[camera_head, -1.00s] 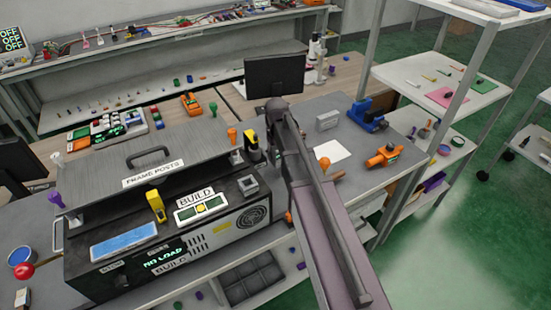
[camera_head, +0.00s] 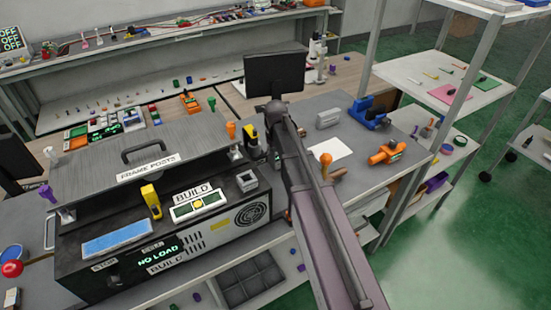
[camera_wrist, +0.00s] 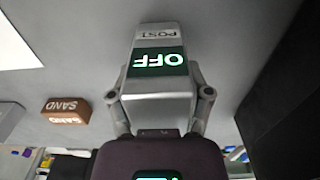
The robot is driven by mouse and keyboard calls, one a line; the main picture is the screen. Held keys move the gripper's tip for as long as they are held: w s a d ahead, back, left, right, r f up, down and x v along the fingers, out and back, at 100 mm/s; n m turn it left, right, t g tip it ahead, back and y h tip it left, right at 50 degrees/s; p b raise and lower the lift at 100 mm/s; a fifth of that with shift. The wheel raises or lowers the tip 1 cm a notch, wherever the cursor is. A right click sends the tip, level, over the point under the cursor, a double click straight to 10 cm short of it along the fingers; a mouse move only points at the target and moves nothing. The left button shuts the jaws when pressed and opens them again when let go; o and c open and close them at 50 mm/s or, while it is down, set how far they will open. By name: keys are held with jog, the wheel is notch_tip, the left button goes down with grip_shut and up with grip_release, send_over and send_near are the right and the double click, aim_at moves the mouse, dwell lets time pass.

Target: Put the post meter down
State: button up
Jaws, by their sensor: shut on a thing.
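The post meter (camera_wrist: 160,75) is a grey box with a dark green display reading OFF and a POST label. It fills the middle of the wrist view. My gripper (camera_wrist: 161,98) has one finger on each side of the meter and is shut on it. A grey tabletop (camera_wrist: 80,85) lies beyond the meter; I cannot tell whether they touch. In the head view my arm hides the gripper and the meter.
A brown SAND block (camera_wrist: 67,109) lies left of the meter, near a white sheet (camera_wrist: 18,45). A dark box-like side (camera_wrist: 280,110) stands close on the right. The head view shows the build machine (camera_head: 215,225) left of my arm and an orange tool (camera_head: 386,153) to its right.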

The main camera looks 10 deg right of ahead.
jog(key=shift+f, duration=0.1)
dwell(0.3)
jog(key=o, duration=1.4)
notch_tip(320, 180, up, 12)
jog(key=p, duration=1.2)
jog(key=s+m, duration=0.1)
jog(key=s, duration=0.5)
jog(key=s+m, duration=0.1)
jog(key=s, duration=0.6)
jog(key=s+d+m, duration=0.1)
jog(key=s, duration=0.5)
jog(key=shift+s+m, duration=0.3)
jog(key=shift+s, duration=0.05)
jog(key=shift+c, duration=0.3)
